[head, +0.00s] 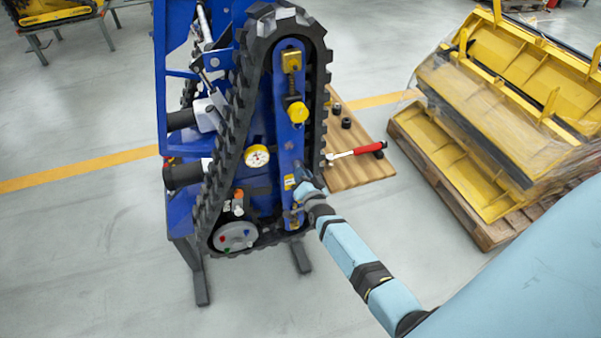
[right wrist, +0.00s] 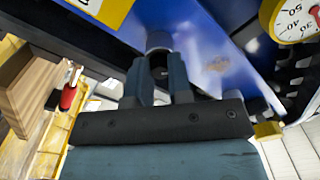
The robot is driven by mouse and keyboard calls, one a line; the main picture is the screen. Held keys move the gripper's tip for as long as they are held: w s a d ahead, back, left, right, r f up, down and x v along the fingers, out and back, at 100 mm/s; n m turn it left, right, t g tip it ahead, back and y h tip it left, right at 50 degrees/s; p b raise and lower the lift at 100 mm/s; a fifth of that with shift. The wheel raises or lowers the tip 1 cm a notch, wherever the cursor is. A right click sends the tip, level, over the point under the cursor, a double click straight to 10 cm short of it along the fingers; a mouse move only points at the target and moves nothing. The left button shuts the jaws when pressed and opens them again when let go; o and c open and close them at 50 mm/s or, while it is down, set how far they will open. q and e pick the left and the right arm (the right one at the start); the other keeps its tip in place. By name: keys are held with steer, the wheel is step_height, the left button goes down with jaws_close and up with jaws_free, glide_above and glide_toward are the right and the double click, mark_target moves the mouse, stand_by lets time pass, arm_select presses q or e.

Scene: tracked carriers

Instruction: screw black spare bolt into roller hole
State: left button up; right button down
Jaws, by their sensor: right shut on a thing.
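My right gripper (head: 303,184) reaches in from the lower right to the blue side beam (head: 287,130) of the tracked carrier. In the right wrist view its two dark fingers (right wrist: 158,80) are shut on a small dark round piece (right wrist: 158,42), which looks like the black bolt. The piece's tip is at or very near the blue surface; I cannot tell whether it touches or sits in a hole. The roller hole is hidden behind the gripper. Other black pieces (head: 346,123) stand on a wooden board. My left gripper is not in view.
A red-handled tool (head: 365,150) lies on the wooden board (head: 352,175) right of the track. The black rubber track (head: 233,130) loops around the beam, and a round gauge (head: 257,156) faces out. A pallet of wrapped yellow parts (head: 490,120) stands at the right.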

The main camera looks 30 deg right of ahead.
steer(key=shift+m, duration=0.9)
steer(key=m+b, duration=0.4)
steer(key=m, duration=0.5)
steer(key=shift+m, duration=0.3)
steer(key=shift+f, duration=0.1)
steer(key=shift+m+b, duration=2.45)
steer(key=shift+m, duration=2.45)
